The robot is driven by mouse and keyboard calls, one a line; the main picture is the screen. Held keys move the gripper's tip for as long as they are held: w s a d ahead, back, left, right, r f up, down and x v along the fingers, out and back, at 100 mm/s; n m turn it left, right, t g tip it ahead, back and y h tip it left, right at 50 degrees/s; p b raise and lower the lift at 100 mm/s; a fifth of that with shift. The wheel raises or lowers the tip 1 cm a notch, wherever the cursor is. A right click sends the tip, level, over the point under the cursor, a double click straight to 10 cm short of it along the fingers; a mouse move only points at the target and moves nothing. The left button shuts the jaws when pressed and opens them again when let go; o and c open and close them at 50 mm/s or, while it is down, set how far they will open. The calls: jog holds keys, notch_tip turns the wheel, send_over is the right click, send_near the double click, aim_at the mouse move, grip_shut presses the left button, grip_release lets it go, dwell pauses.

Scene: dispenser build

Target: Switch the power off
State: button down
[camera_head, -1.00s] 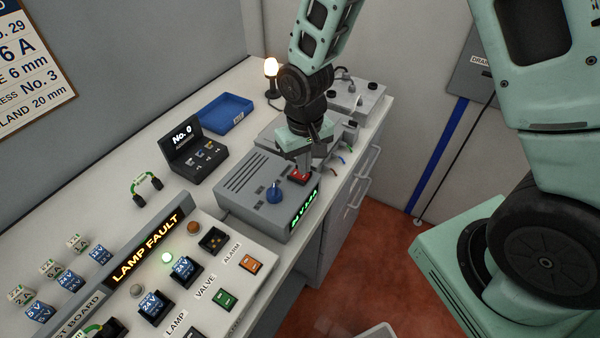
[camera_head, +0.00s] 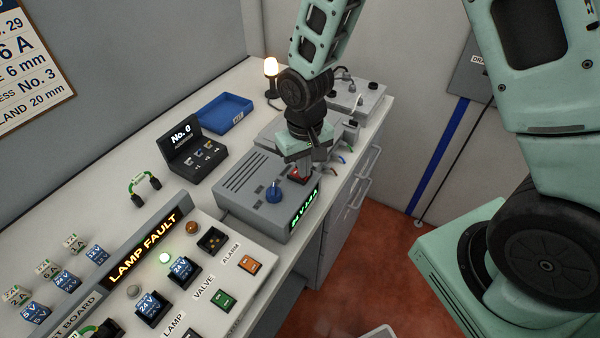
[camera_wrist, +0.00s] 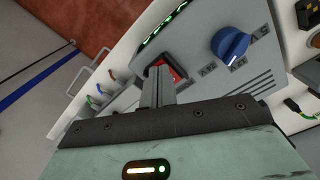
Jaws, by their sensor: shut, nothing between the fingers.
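A grey power supply box (camera_head: 248,190) stands on the bench with a blue knob (camera_head: 274,191), a lit green display (camera_head: 305,208) and a red rocker switch (camera_head: 300,174). In the wrist view the red switch (camera_wrist: 172,71) lies right at my fingertips, partly hidden by them; the blue knob (camera_wrist: 230,43) is to its right. My gripper (camera_head: 297,172) is shut and empty, pointing down at the switch. In the wrist view its fingers (camera_wrist: 158,82) reach the switch area; I cannot tell whether they touch it. The display is still lit green.
A test board (camera_head: 222,275) with a lit "LAMP FAULT" sign stands in front. A black "No. 0" holder (camera_head: 192,155), a blue tray (camera_head: 225,113) and a lit lamp (camera_head: 271,68) are behind. Grey boxes (camera_head: 355,97) stand at the back right.

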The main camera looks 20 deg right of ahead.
jog(key=shift+r+p, duration=2.8)
jog(key=shift+r, duration=0.65)
